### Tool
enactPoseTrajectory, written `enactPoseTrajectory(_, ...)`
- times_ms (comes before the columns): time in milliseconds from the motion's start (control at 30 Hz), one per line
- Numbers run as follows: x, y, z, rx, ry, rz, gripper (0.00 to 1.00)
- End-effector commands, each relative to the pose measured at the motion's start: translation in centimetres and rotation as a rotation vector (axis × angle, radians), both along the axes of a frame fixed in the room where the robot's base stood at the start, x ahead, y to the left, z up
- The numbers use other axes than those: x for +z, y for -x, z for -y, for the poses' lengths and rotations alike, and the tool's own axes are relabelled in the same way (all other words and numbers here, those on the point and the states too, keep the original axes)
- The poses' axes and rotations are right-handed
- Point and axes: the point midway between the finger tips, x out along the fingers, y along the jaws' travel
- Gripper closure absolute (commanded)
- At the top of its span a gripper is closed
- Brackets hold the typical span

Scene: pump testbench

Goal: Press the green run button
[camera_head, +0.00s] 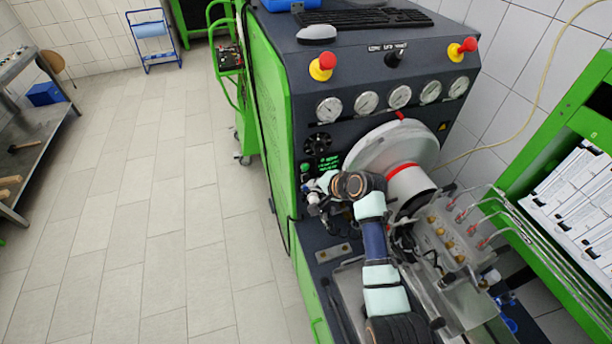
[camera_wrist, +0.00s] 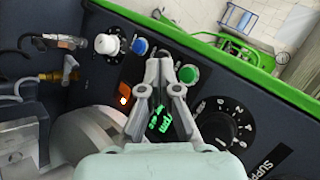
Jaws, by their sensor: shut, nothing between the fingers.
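The round green button (camera_wrist: 188,74) sits on the dark panel in the wrist view, just right of my fingertips. My gripper (camera_wrist: 159,64) is shut and empty, with its fingertips together. They overlap the panel between the green button and a blue button (camera_wrist: 140,46). I cannot tell whether the fingertips touch the panel. In the head view, my gripper (camera_head: 314,197) is at the lower left of the bench's front panel, below the glowing green display (camera_head: 328,162). The green display (camera_wrist: 162,122) shows between my fingers in the wrist view.
A white knob (camera_wrist: 107,44), a lit orange switch (camera_wrist: 124,99) and a black numbered dial (camera_wrist: 222,122) surround the gripper. A large white disc housing (camera_head: 385,145) is right of my gripper.

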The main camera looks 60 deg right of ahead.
Motion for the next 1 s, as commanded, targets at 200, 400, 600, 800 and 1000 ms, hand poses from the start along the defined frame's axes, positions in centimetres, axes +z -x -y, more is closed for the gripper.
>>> enactPoseTrajectory(200, -0.4, -2.0, 1.8, 0.001, 0.0, 0.001, 1.0)
enactPoseTrajectory(400, -0.1, -2.7, 2.5, 0.001, -0.001, 0.0, 1.0)
enactPoseTrajectory(600, 0.1, -2.7, 2.5, 0.001, -0.001, 0.0, 1.0)
enactPoseTrajectory(800, 0.1, -2.7, 2.5, 0.001, -0.001, 0.0, 1.0)
enactPoseTrajectory(1000, 0.1, -2.7, 2.5, 0.001, -0.001, 0.0, 1.0)
